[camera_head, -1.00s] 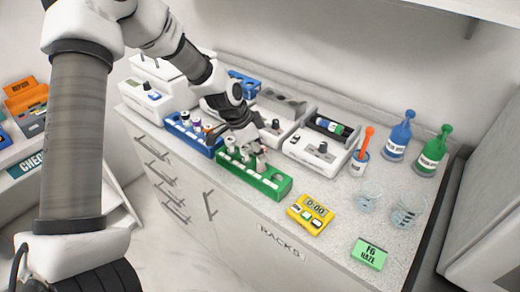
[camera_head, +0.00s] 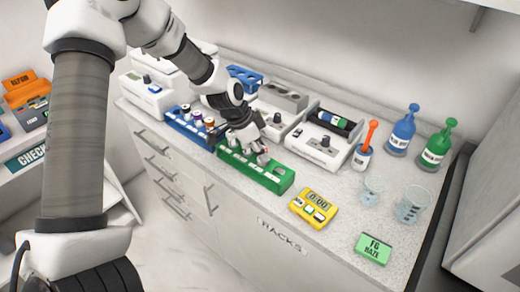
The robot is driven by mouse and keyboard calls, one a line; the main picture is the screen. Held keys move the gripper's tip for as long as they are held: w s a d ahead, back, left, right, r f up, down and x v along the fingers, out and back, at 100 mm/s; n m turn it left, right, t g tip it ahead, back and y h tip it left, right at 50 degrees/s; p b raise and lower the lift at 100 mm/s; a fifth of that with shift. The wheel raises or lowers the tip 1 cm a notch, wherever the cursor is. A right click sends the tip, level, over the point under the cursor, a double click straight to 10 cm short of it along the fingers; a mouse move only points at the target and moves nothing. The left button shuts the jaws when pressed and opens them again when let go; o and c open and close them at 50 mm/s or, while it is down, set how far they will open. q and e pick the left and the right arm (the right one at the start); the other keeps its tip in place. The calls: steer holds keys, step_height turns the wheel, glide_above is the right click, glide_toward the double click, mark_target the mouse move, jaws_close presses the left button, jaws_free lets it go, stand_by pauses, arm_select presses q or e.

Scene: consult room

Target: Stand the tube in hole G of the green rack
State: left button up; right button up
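The green rack (camera_head: 272,181) stands on the counter near its front edge, with a row of white labels along its front. My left gripper (camera_head: 262,160) points down over the middle of the green rack, close to its top. A small pinkish spot shows at its fingertips; I cannot tell whether it is a tube or part of the gripper. The fingers are too small and covered to show open or shut. The arm and gripper hide the rear holes of the rack, and hole G cannot be made out. My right gripper is not in view.
A blue rack (camera_head: 190,130) with several capped tubes stands left of the green rack. A yellow timer (camera_head: 313,207), green card (camera_head: 374,248), glass beakers (camera_head: 411,208) and blue and green bottles (camera_head: 435,148) are to the right. White devices (camera_head: 318,148) stand behind.

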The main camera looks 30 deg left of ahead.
arm_select(q)
steer(key=o, duration=0.3)
steer(key=v, duration=0.8)
steer(key=shift+s, duration=0.25)
steer(key=shift+r, duration=0.25)
